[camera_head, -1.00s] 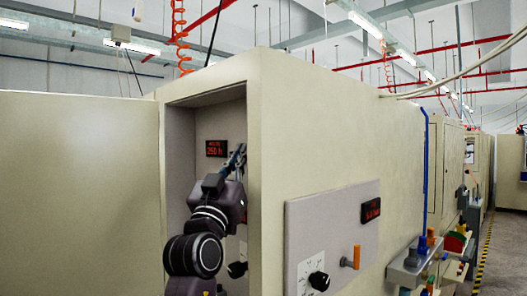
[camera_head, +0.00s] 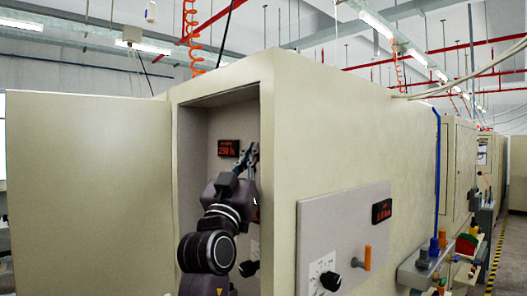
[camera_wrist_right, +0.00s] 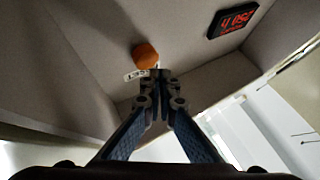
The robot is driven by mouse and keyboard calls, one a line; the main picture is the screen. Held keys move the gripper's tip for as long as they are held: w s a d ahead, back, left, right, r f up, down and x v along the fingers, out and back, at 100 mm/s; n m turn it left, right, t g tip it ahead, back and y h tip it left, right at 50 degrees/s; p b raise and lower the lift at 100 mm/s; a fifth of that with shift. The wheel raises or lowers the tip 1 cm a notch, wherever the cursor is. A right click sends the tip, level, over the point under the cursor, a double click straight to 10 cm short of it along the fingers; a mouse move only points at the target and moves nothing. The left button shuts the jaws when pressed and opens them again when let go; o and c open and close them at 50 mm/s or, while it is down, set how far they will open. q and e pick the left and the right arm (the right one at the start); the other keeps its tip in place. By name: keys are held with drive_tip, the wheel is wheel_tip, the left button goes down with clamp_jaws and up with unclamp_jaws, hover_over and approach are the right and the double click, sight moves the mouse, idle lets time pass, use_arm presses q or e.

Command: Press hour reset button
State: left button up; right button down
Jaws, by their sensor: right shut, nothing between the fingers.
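The hour reset button appears to be the round orange button (camera_wrist_right: 145,56) in the right wrist view, on the cabinet's inner wall with a small white label (camera_wrist_right: 136,75) beside it. My right gripper (camera_wrist_right: 154,76) is shut and empty, its fingertips close to the button; I cannot tell whether they touch it. In the head view my right gripper (camera_head: 252,152) is inside the open cabinet, right of a display with red digits (camera_head: 228,148), and the button is hidden there. The display also shows in the right wrist view (camera_wrist_right: 233,20). My left gripper is not in view.
The cabinet door (camera_head: 88,190) stands open at the left. The cabinet's front edge (camera_head: 268,190) is close to my right arm. On the outer side are a panel with a black dial (camera_head: 330,281), an orange handle (camera_head: 367,258) and a second display (camera_head: 382,211).

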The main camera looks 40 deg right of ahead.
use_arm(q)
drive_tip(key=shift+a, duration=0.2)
use_arm(e)
drive_tip(key=shift+d, duration=0.1)
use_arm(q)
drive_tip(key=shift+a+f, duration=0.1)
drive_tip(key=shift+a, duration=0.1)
use_arm(e)
drive_tip(key=shift+r, duration=0.15)
